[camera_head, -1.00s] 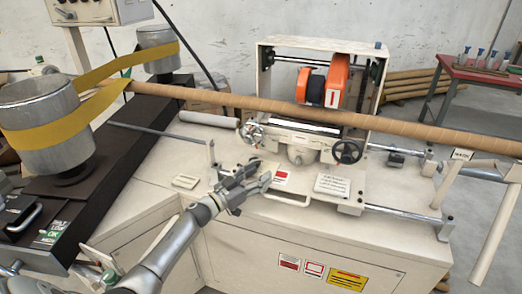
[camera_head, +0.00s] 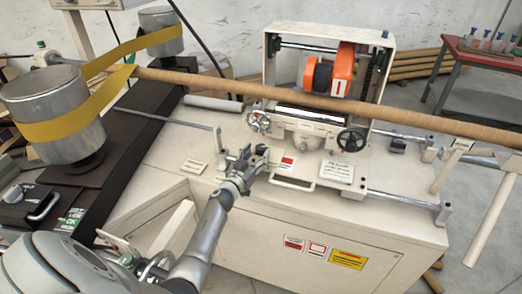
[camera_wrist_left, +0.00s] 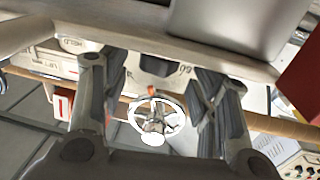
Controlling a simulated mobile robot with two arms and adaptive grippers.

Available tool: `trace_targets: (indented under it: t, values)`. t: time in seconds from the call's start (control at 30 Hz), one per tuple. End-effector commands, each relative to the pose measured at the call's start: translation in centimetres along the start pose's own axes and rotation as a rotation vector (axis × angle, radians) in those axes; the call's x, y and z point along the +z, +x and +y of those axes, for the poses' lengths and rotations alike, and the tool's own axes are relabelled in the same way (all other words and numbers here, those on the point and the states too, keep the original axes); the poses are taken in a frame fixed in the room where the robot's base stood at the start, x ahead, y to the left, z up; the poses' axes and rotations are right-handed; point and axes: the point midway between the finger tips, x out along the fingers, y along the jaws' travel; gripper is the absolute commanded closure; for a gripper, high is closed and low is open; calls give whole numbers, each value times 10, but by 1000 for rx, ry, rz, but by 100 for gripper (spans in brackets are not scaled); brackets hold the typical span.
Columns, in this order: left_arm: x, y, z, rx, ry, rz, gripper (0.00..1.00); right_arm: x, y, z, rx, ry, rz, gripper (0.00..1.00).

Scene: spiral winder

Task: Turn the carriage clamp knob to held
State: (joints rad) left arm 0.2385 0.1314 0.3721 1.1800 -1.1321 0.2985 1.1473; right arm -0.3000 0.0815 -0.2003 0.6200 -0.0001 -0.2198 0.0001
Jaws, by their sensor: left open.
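The carriage (camera_head: 310,132) is a cream unit on rails under the long brown tube. A silver spoked handwheel (camera_head: 260,122) is on its left end and a black handwheel (camera_head: 351,140) on its right. I cannot tell for sure which fitting is the clamp knob. My left gripper (camera_head: 254,160) is open and empty, in front of and below the silver wheel, apart from it. In the left wrist view, a pale spoked wheel (camera_wrist_left: 156,119) shows between and beyond the open fingers (camera_wrist_left: 160,125). My right gripper is not in view.
The brown tube (camera_head: 410,126) crosses above the carriage. A cream rail handle (camera_head: 290,184) and a white label plate (camera_head: 337,172) lie right of my gripper. Winding drums with a yellow belt (camera_head: 110,105) stand at left. The bench top left of my gripper is mostly clear.

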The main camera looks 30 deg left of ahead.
Motion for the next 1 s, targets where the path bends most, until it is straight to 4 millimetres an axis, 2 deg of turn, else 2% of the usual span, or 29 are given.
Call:
trace_targets:
  t: [0.1, 0.3, 0.67, 0.77, 1.0]
  values:
    - [1, 17, 0, 0, -3, 1, 45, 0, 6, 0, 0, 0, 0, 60]
    - [0, 33, 0, 1, -2, 1, 45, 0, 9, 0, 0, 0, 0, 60]
    - [0, 36, 1, 2, -1, 0, 45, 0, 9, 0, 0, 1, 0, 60]
    - [0, 36, 1, 2, -1, 0, 55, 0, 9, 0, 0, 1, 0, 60]
    - [0, 36, 1, 2, -1, 0, 86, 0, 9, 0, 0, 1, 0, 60]
